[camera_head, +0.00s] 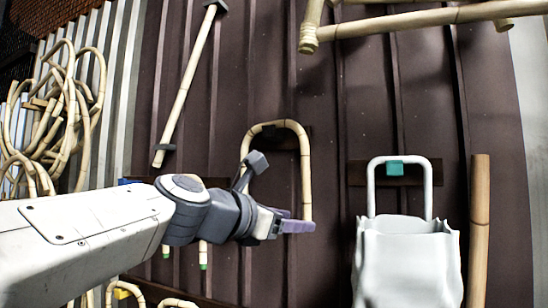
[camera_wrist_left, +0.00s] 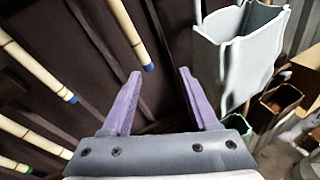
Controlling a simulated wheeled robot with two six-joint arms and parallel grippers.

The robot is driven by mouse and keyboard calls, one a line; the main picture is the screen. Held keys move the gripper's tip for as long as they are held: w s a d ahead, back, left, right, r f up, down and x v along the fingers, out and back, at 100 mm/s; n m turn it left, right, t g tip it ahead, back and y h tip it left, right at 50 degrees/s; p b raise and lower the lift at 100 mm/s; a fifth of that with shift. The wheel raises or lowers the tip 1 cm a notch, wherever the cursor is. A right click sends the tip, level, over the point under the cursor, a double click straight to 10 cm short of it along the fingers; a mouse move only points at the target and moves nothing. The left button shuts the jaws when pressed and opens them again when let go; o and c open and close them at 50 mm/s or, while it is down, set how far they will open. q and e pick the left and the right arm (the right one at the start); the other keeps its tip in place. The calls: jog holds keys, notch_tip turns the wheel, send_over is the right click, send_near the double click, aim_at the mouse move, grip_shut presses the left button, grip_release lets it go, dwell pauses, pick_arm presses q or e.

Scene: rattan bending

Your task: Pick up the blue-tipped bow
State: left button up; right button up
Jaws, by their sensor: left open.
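The blue-tipped bow is a tan bent rattan arch (camera_head: 285,124) on the dark ribbed wall in the head view. Its lower ends are hidden there by my left arm and gripper. In the left wrist view its two legs end in blue tips, one leg (camera_wrist_left: 128,28) at upper centre and one (camera_wrist_left: 38,68) to the left. My left gripper (camera_head: 297,226) overlaps the foot of the right leg in the head view. In the left wrist view its purple fingers (camera_wrist_left: 158,82) are apart, with nothing between them, and the nearer blue tip lies beyond them. My right gripper is not in view.
A pale open container (camera_head: 408,262) stands right of the bow, below a white arch (camera_head: 402,162). It also shows right of my fingers in the wrist view (camera_wrist_left: 238,58). Green-tipped rods (camera_head: 203,256) hang below my arm. Coiled rattan (camera_head: 60,110) hangs at left.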

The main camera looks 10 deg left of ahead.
aim_at(303, 178)
pick_arm(q)
jog(key=w+r+n, duration=0.1)
jog(key=r, duration=0.1)
jog(key=w+r+n+t+p, duration=0.1)
jog(key=w+r+n, duration=0.1)
jog(key=w+r+n+t, duration=0.1)
jog(key=r, duration=0.2)
jog(key=shift+w+a+p, duration=0.35)
jog(key=shift+w+p, duration=0.05)
jog(key=x, duration=0.1)
jog(key=p+x, duration=0.1)
jog(key=x, duration=0.1)
jog(key=p+x, duration=0.1)
jog(key=x, duration=0.1)
jog(key=shift+w+d+r, duration=0.1)
jog(key=shift+d+r, duration=0.25)
jog(key=shift+r, duration=0.05)
jog(key=shift+w, duration=0.2)
grip_shut()
